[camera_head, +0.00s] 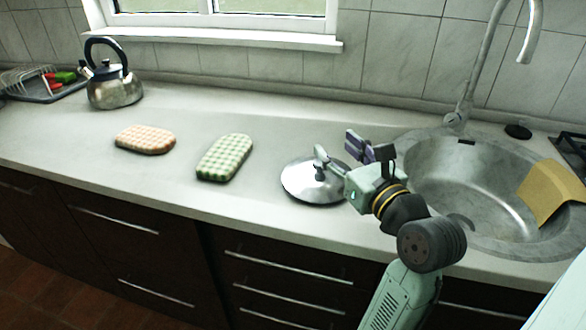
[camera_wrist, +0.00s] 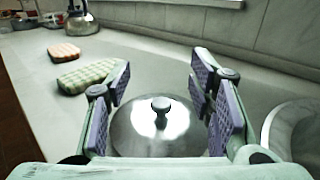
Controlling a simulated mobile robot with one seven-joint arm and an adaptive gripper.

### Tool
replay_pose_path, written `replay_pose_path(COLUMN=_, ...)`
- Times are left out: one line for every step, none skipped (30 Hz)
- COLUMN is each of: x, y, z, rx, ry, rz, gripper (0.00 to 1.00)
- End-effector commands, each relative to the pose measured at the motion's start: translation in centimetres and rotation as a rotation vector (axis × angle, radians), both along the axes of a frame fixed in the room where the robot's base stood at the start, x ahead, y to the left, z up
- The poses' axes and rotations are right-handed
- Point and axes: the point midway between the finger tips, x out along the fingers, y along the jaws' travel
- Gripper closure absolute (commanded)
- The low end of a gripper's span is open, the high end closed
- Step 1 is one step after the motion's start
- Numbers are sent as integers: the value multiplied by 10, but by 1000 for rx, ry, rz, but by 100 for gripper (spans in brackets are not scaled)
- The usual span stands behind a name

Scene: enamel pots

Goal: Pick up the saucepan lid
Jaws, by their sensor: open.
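The saucepan lid (camera_head: 309,186) is a shiny round metal lid lying on the counter just left of the sink. Its dark knob stands up at the middle and shows clearly in the wrist view, where the lid (camera_wrist: 140,130) lies between and beyond my fingers. My gripper (camera_head: 346,152) is open and empty, at the lid's right side, partly in front of it in the head view. In the wrist view the purple pads of my gripper (camera_wrist: 160,108) are spread wide, with the knob roughly midway between them.
A green checked pad (camera_head: 224,157) and an orange checked pad (camera_head: 146,139) lie on the counter to the left. A kettle (camera_head: 114,90) and a dish rack (camera_head: 40,85) stand farther left. The sink (camera_head: 470,185), with a yellow cloth (camera_head: 553,193) over its edge, is at right.

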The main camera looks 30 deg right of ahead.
Motion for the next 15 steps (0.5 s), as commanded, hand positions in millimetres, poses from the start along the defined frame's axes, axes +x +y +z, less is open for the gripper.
replay_pose_path(x=-4, y=-3, z=-4, rx=18, ry=3, rz=-6, gripper=51)
replay_pose_path(x=-5, y=-4, z=-8, rx=24, ry=4, rz=-7, gripper=51)
replay_pose_path(x=-5, y=-4, z=-14, rx=29, ry=4, rz=-8, gripper=51)
replay_pose_path(x=-5, y=-4, z=-19, rx=31, ry=4, rz=-7, gripper=51)
replay_pose_path(x=-5, y=-4, z=-25, rx=31, ry=4, rz=-7, gripper=51)
replay_pose_path(x=-5, y=-3, z=-34, rx=32, ry=3, rz=-7, gripper=51)
replay_pose_path(x=-5, y=-3, z=-41, rx=32, ry=4, rz=-6, gripper=51)
replay_pose_path(x=-5, y=-4, z=-47, rx=32, ry=3, rz=-7, gripper=51)
replay_pose_path(x=-5, y=-4, z=-55, rx=31, ry=3, rz=-7, gripper=51)
replay_pose_path(x=-5, y=-3, z=-61, rx=31, ry=3, rz=-7, gripper=51)
replay_pose_path(x=-5, y=-4, z=-67, rx=29, ry=3, rz=-7, gripper=51)
replay_pose_path(x=-5, y=-4, z=-73, rx=29, ry=2, rz=-7, gripper=51)
replay_pose_path(x=-5, y=-3, z=-78, rx=28, ry=2, rz=-7, gripper=51)
replay_pose_path(x=-5, y=-3, z=-82, rx=28, ry=1, rz=-7, gripper=51)
replay_pose_path(x=-3, y=-3, z=-83, rx=24, ry=1, rz=-5, gripper=51)
